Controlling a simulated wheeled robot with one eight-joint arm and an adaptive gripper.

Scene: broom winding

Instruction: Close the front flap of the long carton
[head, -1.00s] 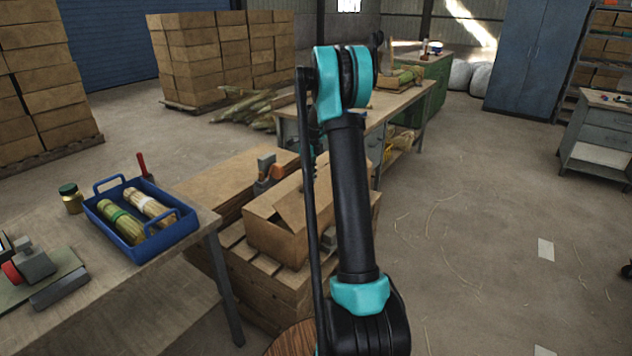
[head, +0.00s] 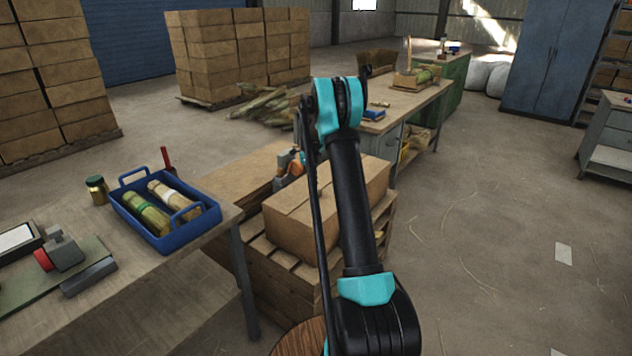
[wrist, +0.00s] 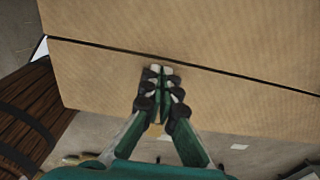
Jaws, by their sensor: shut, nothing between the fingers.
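The long carton (head: 300,220) is brown and sits on a wooden pallet (head: 270,262), partly hidden behind my arm. Its top looks flat, with a seam running lengthwise. In the wrist view the front flap (wrist: 240,115) lies below a thin dark seam and the other flap (wrist: 200,30) lies above it. The two look nearly level, with a narrow gap between them. My gripper (wrist: 160,72) is shut and empty. Its fingertips are over the front flap, just short of the seam, and seem to touch it. In the head view my gripper is hidden.
A workbench at left holds a blue tray (head: 165,222) with bundles and a jar (head: 97,190). An orange and grey tool (head: 290,168) is behind the carton. A brown slatted round thing (wrist: 30,110) is beside the carton.

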